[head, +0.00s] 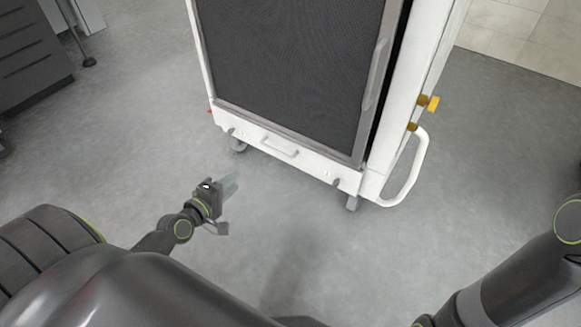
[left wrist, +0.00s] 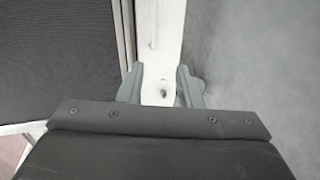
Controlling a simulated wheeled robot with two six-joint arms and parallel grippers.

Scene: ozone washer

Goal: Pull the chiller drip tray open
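The chiller drip tray (head: 310,163) is the low white front strip under the dark mesh panel in the head view, with a small bar handle (head: 279,146) near its middle. It looks pushed in. My left gripper (head: 231,184) is in front of and left of the handle, apart from it, low over the floor. In the left wrist view the left gripper (left wrist: 159,85) has its two fingers spread with nothing held between them. The white strip (left wrist: 163,55) lies beyond the fingers, with a small dark spot on it. My right gripper is outside both views.
The white chiller cabinet (head: 374,183) stands on castors (head: 239,144). A white side rail (head: 415,172) and yellow knobs (head: 433,103) stick out at its right. A dark drawer unit (head: 32,55) stands at far left. The grey floor before the cabinet is clear.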

